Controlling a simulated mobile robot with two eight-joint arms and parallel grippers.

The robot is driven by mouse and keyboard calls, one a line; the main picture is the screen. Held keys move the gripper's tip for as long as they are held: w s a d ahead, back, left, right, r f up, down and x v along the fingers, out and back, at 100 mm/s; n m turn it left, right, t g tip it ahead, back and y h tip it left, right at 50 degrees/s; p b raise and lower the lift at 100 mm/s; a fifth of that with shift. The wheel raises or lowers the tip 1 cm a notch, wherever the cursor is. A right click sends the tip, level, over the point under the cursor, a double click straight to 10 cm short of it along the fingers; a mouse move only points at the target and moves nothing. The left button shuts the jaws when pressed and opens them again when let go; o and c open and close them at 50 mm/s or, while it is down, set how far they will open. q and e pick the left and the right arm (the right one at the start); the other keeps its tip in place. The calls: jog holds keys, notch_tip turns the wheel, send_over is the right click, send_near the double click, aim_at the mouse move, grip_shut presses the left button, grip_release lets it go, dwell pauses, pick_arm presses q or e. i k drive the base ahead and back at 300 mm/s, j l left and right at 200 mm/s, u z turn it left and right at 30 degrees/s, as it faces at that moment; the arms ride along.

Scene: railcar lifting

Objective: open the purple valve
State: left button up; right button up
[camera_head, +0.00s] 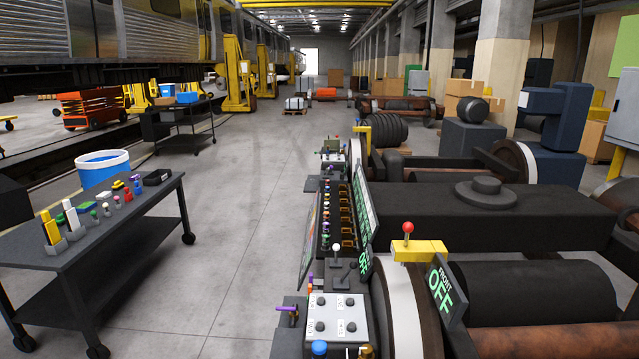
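A small purple handle (289,312), likely the purple valve, sticks out at the left side of the near end of the control console. It sits beside a white panel (338,317) with several dark knobs. Another small purple piece (311,281) shows a little farther along the console's left edge. How far either is turned cannot be told at this size. Neither of my grippers is in view.
A dark wheeled cart (75,262) with small coloured items stands at left, before a blue-and-white bucket (103,168). The console has a blue knob (319,347) and a red-tipped lever (408,228). A "FRONT OFF" sign (446,290) stands right. The floor between cart and console is clear.

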aim_at(293, 310)
jog(key=j+z, duration=0.1)
jog(key=z, duration=0.2)
jog(key=i+j+z, duration=0.15)
jog(key=z, duration=0.15)
jog(key=i+j+z, duration=0.15)
jog(key=j, duration=0.2)
jog(key=j+z, duration=0.15)
jog(key=j, duration=0.2)
jog(key=i+j+z, duration=0.15)
jog(key=j, duration=0.2)
jog(key=i+j, duration=0.15)
jog(key=j, duration=0.75)
jog(key=i+j+z, duration=0.15)
jog(key=j, duration=1.6)
jog(key=i+z, duration=0.05)
